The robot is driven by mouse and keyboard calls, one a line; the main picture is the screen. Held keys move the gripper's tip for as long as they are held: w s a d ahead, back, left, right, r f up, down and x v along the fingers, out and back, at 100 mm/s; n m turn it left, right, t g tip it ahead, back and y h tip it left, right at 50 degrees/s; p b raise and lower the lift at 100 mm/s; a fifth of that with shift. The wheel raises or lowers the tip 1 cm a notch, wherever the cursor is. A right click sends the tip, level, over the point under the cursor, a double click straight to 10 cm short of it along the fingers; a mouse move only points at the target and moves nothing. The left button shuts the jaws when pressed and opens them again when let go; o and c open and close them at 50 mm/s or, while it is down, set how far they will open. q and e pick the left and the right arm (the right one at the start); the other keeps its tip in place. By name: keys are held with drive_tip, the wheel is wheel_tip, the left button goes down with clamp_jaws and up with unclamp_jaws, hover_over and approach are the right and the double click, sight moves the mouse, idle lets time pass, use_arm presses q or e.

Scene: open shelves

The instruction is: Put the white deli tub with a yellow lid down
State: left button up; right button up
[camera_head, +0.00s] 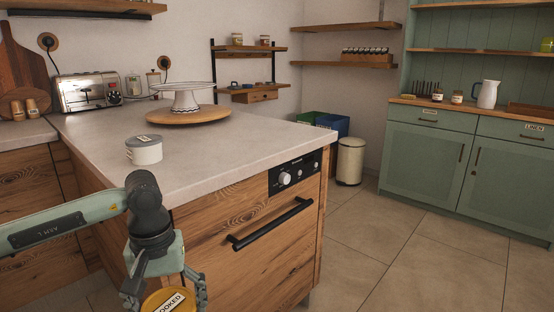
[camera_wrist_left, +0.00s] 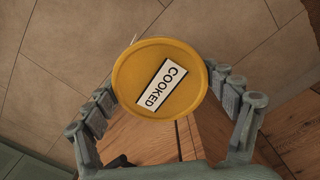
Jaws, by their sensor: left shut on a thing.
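The deli tub with a yellow lid (camera_head: 168,301) is at the bottom of the head view, cut off by the frame edge. In the left wrist view its round yellow lid (camera_wrist_left: 158,70) faces the camera and carries a white "COOKED" label; the tub's body is hidden beneath the lid. My left gripper (camera_head: 163,288) is shut on the tub, with a finger on each side; the left wrist view also shows both fingers (camera_wrist_left: 168,88). It holds the tub in front of the wooden cabinet, beyond the counter's front edge. My right gripper is not in view.
The grey counter (camera_head: 215,160) has free room at its front and middle. A white tub with a grey lid (camera_head: 144,150) stands near its left front edge. A white cake stand (camera_head: 186,97) on a round wooden board and a toaster (camera_head: 88,92) stand farther back.

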use_arm(q)
drive_tip(key=d+m, duration=0.2)
drive_tip(key=m, duration=0.1)
drive_tip(key=shift+w+d+r, duration=0.1)
drive_tip(key=shift+w, duration=0.15)
